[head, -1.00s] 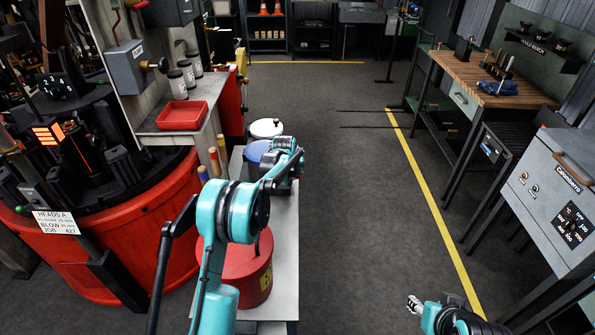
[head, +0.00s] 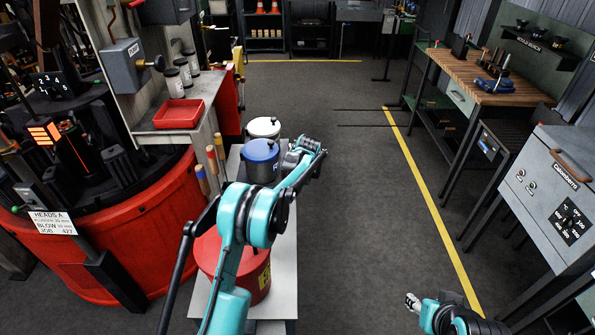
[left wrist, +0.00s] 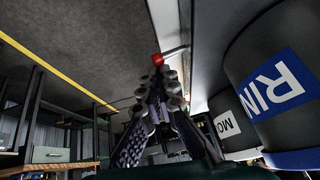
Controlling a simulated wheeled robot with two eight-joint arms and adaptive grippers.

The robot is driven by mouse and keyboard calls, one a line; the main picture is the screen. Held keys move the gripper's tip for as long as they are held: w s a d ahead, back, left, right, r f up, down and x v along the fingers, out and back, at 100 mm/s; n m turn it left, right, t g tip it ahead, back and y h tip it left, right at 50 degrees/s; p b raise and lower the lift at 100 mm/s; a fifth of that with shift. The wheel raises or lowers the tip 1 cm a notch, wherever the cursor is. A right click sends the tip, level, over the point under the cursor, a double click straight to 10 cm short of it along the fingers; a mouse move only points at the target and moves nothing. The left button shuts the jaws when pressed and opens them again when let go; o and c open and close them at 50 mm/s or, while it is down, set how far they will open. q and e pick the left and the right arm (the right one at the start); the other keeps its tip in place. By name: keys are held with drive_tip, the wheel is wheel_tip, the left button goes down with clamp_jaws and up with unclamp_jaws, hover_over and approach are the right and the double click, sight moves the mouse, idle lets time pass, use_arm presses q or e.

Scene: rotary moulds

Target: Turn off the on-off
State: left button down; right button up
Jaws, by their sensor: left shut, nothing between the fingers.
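No control that I can read as "on-off" shows in the head view. In the left wrist view a red ball knob (left wrist: 157,60) on a thin grey rod sticks out by the side of the pale bench. My left gripper (left wrist: 160,85) is shut and empty, its fingertips just short of the knob in that picture; I cannot tell if they touch. In the head view my left wrist is over the bench's right edge, and the fingers and knob are hidden there. My right gripper (head: 412,302) is low at the bottom right, away from everything; its fingers are too small to judge.
The narrow bench (head: 284,215) holds a red drum (head: 258,278), a blue-lidded can (head: 261,152) and a white-lidded can (head: 264,127). The red round machine (head: 150,215) stands left. A grey oven (head: 545,200) with dials stands right. The floor between is clear.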

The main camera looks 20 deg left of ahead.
use_arm(q)
drive_tip(key=shift+w+d+f+m+g+y+b, duration=0.1)
drive_tip(key=shift+d+f+m+g+y+b, duration=0.3)
drive_tip(key=shift+f+y, duration=0.35)
drive_tip(key=shift+r, duration=0.1)
drive_tip(key=shift+a+r, duration=0.3)
drive_tip(key=shift+a, duration=0.3)
